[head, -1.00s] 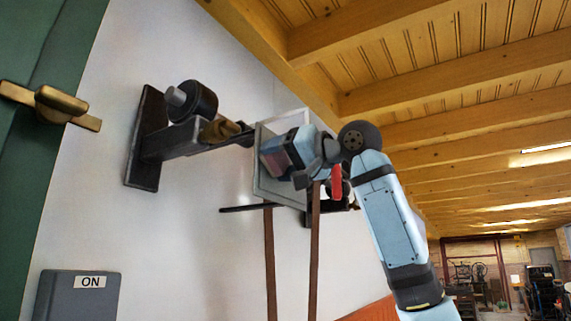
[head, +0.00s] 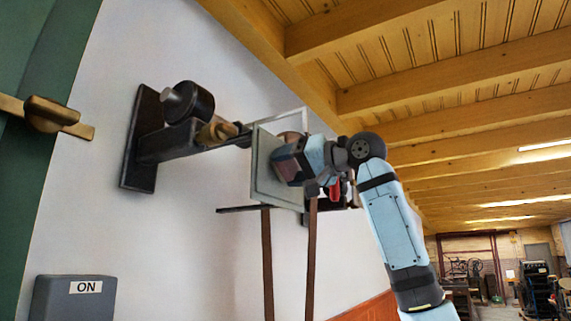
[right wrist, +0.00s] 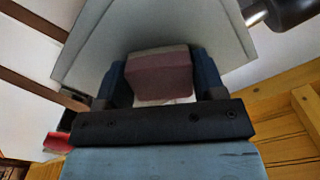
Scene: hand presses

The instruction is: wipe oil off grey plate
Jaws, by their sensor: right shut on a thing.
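The grey plate (head: 262,178) is a flat panel at the middle of the head view, tilted, beside the wall-mounted metal bracket. It also fills the upper part of the right wrist view (right wrist: 105,52). My right gripper (head: 296,158) is in front of the plate, shut on a dull maroon block (right wrist: 158,74). The block is at the plate's face; I cannot tell whether it touches. A brownish round patch (head: 289,137) shows just above the gripper; I cannot tell whether it is oil. The gripper hides part of the plate. My left gripper is not in view.
A dark bracket (head: 138,140) with a round black weight (head: 190,102) is on the white wall. Two brown bars (head: 267,255) hang below the plate. A grey ON box (head: 73,298) is lower left. Wooden beams run overhead.

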